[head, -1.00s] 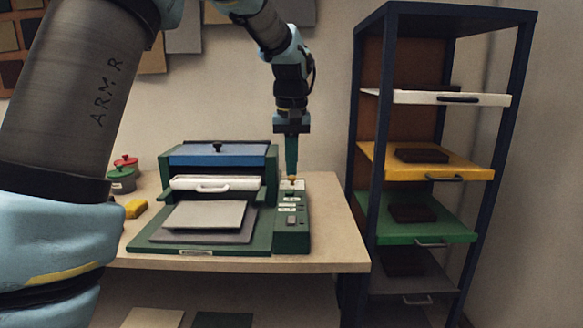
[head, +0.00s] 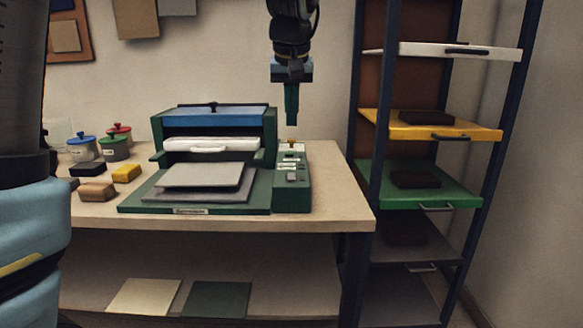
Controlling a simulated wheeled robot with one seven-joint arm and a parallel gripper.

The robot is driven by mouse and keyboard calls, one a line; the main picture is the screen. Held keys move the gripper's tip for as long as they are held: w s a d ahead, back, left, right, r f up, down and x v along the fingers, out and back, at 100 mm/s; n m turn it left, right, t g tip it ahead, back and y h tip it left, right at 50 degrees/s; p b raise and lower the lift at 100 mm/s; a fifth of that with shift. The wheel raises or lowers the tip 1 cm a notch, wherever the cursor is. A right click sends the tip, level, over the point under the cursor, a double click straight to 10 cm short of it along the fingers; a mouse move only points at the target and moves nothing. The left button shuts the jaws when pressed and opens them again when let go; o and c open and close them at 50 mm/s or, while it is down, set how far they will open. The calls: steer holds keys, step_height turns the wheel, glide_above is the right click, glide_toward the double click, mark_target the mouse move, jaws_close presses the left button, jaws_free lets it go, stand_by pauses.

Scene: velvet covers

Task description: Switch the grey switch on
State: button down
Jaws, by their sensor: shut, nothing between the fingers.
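The green press machine (head: 265,192) sits on the workbench, with a control panel (head: 305,196) along its right side. A small grey square switch (head: 291,177) is near the front of that panel; its on or off state is too small to tell. An orange knob (head: 291,143) stands at the panel's back end, on a pale plate. My gripper (head: 291,121) points straight down, shut and empty, just above the orange knob with a small gap. It is behind and above the grey switch, apart from it.
The workbench (head: 330,212) has blocks and lidded pots (head: 116,147) at its left. A shelf rack (head: 372,170) with coloured drawers stands close at the right. The machine has a blue top (head: 215,117) and a grey plate (head: 205,175) in front.

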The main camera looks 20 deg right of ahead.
mark_target(292, 176)
steer(key=x, duration=0.4)
steer(key=p+x, duration=0.1)
steer(key=x, duration=0.9)
steer(key=shift+s+a+f+p, duration=0.15)
steer(key=shift+s+a+p, duration=0.05)
steer(key=shift+s+p, duration=0.2)
steer(key=shift+w, duration=0.1)
